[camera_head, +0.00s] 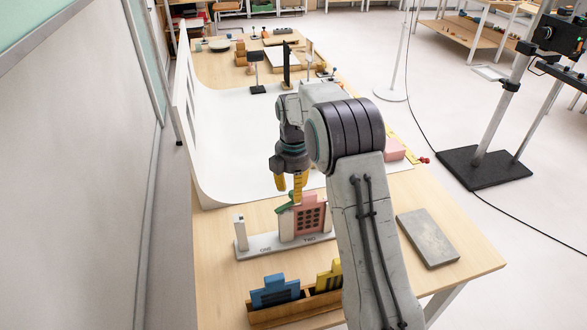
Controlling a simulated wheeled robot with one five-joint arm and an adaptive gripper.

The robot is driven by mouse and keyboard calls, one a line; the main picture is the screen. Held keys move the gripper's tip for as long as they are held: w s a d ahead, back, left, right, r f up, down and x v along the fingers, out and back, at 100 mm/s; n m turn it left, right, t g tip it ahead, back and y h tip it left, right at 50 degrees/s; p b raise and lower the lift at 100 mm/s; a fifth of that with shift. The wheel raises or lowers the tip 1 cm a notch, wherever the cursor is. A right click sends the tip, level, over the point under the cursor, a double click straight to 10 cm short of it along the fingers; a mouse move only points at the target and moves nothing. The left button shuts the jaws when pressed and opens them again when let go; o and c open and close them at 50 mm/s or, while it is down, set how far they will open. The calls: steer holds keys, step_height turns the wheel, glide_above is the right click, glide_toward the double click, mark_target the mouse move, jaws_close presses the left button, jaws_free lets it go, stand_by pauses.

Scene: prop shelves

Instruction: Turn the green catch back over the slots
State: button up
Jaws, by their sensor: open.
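The green catch (284,206) sits on the left post of the slotted stand, tilted and partly off to the left of the pink piece. The white stand (262,246) rests on the table, with "ONE" and "TWO" marked on its front edge. My gripper (288,190) has yellow fingers, open and pointing down just above the catch. I cannot tell whether a finger touches it. My arm hides the stand's right end.
A wooden rack (262,316) in front holds a blue piece (274,291) and a yellow piece (329,277). A grey slab (427,238) lies at right, and a pink block (393,150) lies behind my arm. A white curved backdrop (228,130) covers the table behind the stand.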

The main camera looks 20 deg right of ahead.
step_height(320, 180, up, 10)
stand_by(0.5)
